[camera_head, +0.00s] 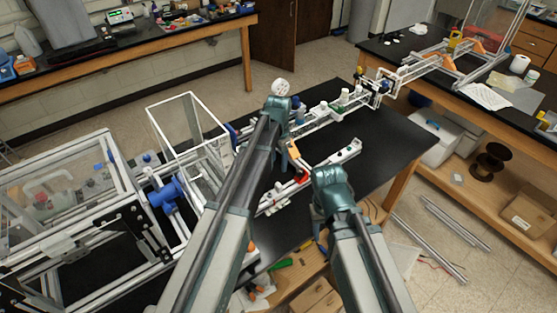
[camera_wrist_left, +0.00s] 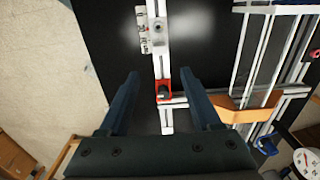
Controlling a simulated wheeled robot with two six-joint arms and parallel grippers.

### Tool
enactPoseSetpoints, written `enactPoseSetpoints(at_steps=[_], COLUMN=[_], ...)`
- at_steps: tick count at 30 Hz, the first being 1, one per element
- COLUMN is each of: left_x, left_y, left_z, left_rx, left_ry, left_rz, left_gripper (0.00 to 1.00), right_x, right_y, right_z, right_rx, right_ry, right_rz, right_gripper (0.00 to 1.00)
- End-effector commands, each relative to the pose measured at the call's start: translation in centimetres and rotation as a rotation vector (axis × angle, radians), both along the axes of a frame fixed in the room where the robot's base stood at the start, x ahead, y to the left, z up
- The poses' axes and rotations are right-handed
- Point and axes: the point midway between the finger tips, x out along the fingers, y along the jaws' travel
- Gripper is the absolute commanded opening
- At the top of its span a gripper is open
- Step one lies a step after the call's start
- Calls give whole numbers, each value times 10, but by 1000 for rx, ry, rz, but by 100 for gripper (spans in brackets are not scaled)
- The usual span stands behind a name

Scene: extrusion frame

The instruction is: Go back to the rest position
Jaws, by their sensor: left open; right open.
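My left gripper (camera_wrist_left: 159,74) is open and empty in the left wrist view, its two dark fingers spread above the black table. A white rail with a red block (camera_wrist_left: 163,91) lies below and between the fingers, apart from them as far as I can tell. In the head view, my left arm reaches far over the table, and its wrist (camera_head: 277,106) hides its fingers. My right gripper (camera_head: 331,188) is at the table's near right part. It is open, but its fingers are mostly hidden by its teal wrist. I see nothing held in either.
White extrusion rails (camera_head: 345,152) with small fittings lie on the black table (camera_head: 398,138). A clear-walled frame (camera_head: 60,190) and a white open frame (camera_head: 190,93) stand left of my left arm. An orange bracket (camera_wrist_left: 236,112) lies right of the left fingers. The table's right part is bare.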

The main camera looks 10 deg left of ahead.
Motion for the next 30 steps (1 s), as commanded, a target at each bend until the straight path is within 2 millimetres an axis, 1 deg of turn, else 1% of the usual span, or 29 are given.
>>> enactPoseSetpoints(at_steps=[7,8,10,11,14,15,17,18,21,24,25,27,30], left_x=[-1,-3,-16,-25,-72,-94,-127,-147,-193,-227,-234,-247,-255], left_y=[0,-1,-6,-9,-23,-29,-36,-40,-47,-49,-50,-50,-50], left_z=[-1,-2,-10,-16,-42,-54,-70,-80,-101,-116,-119,-124,-126], left_rx=[0,1,4,6,23,33,46,55,78,95,99,106,113], left_ry=[0,1,2,4,9,10,12,13,10,6,5,2,0], left_rz=[0,2,16,28,94,128,184,221,304,372,389,420,444], left_gripper=[65,65,65,65,65,65,65,65,65,65,65,65,65], right_x=[0,0,0,0,0,0,0,0,0,0,0,0,0], right_y=[0,0,0,0,0,0,0,0,0,0,0,0,0], right_z=[-1,-2,-10,-16,-42,-54,-70,-80,-102,-117,-120,-125,-128], right_rx=[0,0,0,0,-1,-1,-1,-1,-1,-2,-2,-2,-2], right_ry=[0,0,0,0,0,0,0,-1,-1,-1,-1,0,0], right_rz=[0,0,1,1,3,4,5,7,9,11,12,13,13], right_gripper=[50,50,50,50,50,50,50,50,50,50,50,50,50])
